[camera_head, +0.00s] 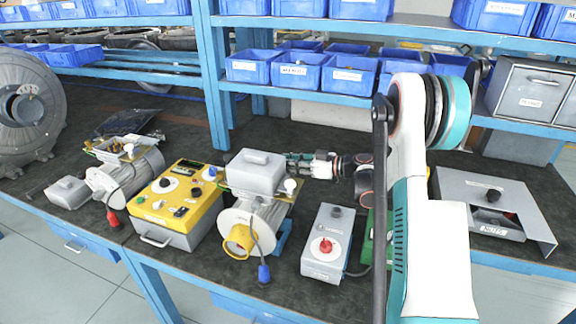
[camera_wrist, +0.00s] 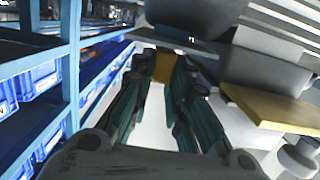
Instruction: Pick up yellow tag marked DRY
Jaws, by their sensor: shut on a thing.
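In the wrist view, a small yellow-brown piece (camera_wrist: 163,67), which looks like the tag, sits between my fingertips. No lettering on it can be read. My gripper (camera_wrist: 160,75) is shut on it, with the green fingers to either side. In the head view, my gripper (camera_head: 292,162) reaches left, beside the grey terminal box (camera_head: 256,173) on a motor unit. The tag cannot be made out there. Whether the tag touches anything besides the fingers cannot be told.
A tan board (camera_wrist: 268,106) lies close at right in the wrist view. A yellow control box (camera_head: 178,200) and a grey switch box (camera_head: 327,245) stand on the bench. Blue bins (camera_head: 298,72) fill the shelf behind. Dark bench top is free behind the motor.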

